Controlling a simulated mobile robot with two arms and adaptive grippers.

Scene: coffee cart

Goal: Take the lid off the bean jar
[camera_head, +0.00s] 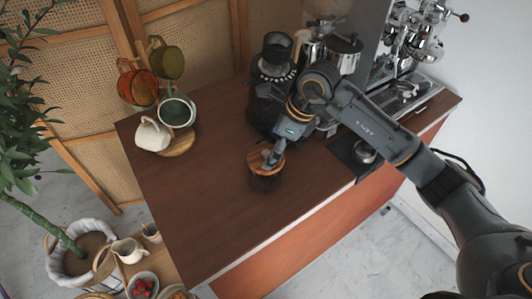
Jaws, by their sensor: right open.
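The bean jar (266,182) stands on the brown counter, a dark, short jar. Its round wooden lid (258,163) sits on top of it. My right gripper (270,163) is directly over the lid, with its fingers pointing down at the lid's top. The gripper hides part of the lid, and I cannot tell whether the fingers touch it. My left gripper is not in view.
A black grinder (268,80) stands behind the jar, close to my right arm. An espresso machine (415,45) is at the back right. A mug tree with several cups (152,134) stands at the left. The counter's (205,215) left and front parts are clear.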

